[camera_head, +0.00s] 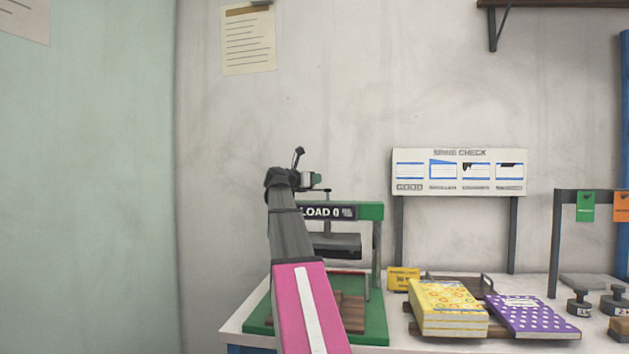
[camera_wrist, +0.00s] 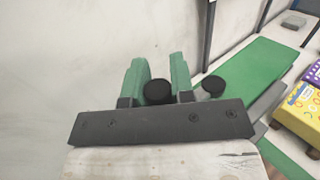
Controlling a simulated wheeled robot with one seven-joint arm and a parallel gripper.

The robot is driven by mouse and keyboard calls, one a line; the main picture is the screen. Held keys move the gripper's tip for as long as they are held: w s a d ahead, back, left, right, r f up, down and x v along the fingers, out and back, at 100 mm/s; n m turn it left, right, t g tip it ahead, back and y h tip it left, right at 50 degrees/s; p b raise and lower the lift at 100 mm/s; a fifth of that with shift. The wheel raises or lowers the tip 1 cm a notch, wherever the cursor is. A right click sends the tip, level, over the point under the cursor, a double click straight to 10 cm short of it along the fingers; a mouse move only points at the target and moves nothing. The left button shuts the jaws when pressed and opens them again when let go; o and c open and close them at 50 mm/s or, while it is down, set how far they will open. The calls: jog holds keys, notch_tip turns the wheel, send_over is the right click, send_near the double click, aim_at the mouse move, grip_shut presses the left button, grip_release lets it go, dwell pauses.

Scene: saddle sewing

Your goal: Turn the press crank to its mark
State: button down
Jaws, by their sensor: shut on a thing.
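The press (camera_head: 372,211) is a green frame on a green base, with a dark "LOAD 0" sign (camera_head: 328,212) on its top beam and a dark plate (camera_head: 335,245) hanging below. My gripper (camera_head: 312,180) is above the left part of the beam. In the wrist view its green fingers (camera_wrist: 158,85) are shut on a round black crank knob (camera_wrist: 157,93). A second black round part (camera_wrist: 213,86) shows just right of the fingers. My arm hides the press's left side, and I cannot make out the crank's mark.
To the right on the white table are a yellow patterned book stack (camera_head: 447,309), a purple dotted book (camera_head: 531,315) and small dark weights (camera_head: 579,303). A "SPINE CHECK" board (camera_head: 459,171) stands behind. The wall is close behind the press.

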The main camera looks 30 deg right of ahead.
jog(key=shift+s+a+n+t, duration=0.15)
jog(key=shift+n+t, duration=0.15)
jog(key=shift+t, duration=0.2)
jog(key=c, duration=1)
grip_release()
jog(key=shift+o, duration=0.2)
jog(key=shift+a, duration=0.15)
jog(key=v, duration=1)
jog(key=shift+s+a, duration=0.2)
jog(key=shift+a, duration=0.05)
